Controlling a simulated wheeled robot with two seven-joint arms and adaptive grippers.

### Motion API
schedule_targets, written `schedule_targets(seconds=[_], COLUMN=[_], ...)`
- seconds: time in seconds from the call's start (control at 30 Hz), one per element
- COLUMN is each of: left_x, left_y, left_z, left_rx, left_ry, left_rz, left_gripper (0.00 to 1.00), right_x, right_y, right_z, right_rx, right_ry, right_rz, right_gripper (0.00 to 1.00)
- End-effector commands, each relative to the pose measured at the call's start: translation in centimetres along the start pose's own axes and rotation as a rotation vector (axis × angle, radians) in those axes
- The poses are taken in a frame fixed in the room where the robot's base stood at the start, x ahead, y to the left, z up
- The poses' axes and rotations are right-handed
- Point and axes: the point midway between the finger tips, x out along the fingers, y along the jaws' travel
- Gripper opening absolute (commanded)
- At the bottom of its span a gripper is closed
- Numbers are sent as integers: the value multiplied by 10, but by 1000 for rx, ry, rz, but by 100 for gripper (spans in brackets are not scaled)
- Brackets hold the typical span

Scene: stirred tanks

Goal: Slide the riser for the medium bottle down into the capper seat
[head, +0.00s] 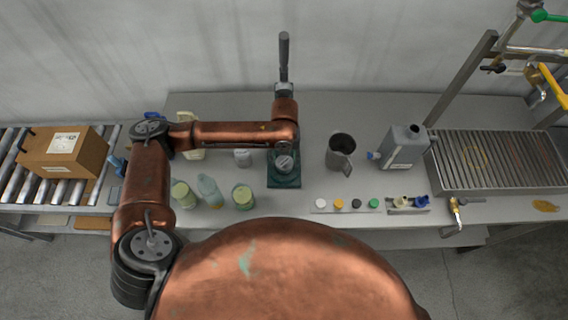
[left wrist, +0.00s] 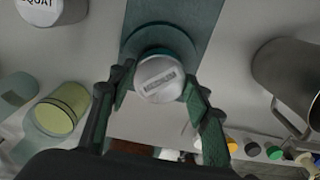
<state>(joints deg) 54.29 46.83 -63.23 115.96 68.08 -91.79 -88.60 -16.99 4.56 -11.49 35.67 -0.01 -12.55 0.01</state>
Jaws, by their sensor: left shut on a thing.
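The capper stands on the bench in the middle of the head view, with a green base (head: 285,183) and an upright dark lever (head: 284,48). Its base plate also shows in the left wrist view (left wrist: 192,28). My left gripper (left wrist: 160,80) points down over the capper, shut on the riser (left wrist: 160,77), a pale grey cylinder with a labelled top. The riser lies over the round green seat; how deep it sits I cannot tell. My right gripper is not in view.
A grey metal jug (head: 341,150) and a grey can (head: 404,148) stand right of the capper. Green-lidded jars (head: 243,196) and a pale bottle (head: 209,190) stand left. Coloured caps (head: 356,204) line the front edge. A carton (head: 62,150) sits on rollers at far left.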

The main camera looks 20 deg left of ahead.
Motion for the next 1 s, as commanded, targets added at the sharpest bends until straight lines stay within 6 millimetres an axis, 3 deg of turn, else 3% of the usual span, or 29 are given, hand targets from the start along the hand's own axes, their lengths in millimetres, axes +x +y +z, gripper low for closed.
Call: schedule_targets(seconds=[0.2,0.9,0.93,1.0], left_x=[31,48,49,50], left_y=[2,2,3,3], left_z=[0,-1,-1,-2], left_rx=[-1,-1,-2,-2], left_ry=[2,4,6,8], left_rz=[1,4,4,5], left_gripper=[13,13,47,52], right_x=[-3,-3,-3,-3], right_y=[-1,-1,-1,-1], right_z=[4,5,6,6], right_rx=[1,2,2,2], right_ry=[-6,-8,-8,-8], right_rz=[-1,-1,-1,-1], right_gripper=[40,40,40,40])
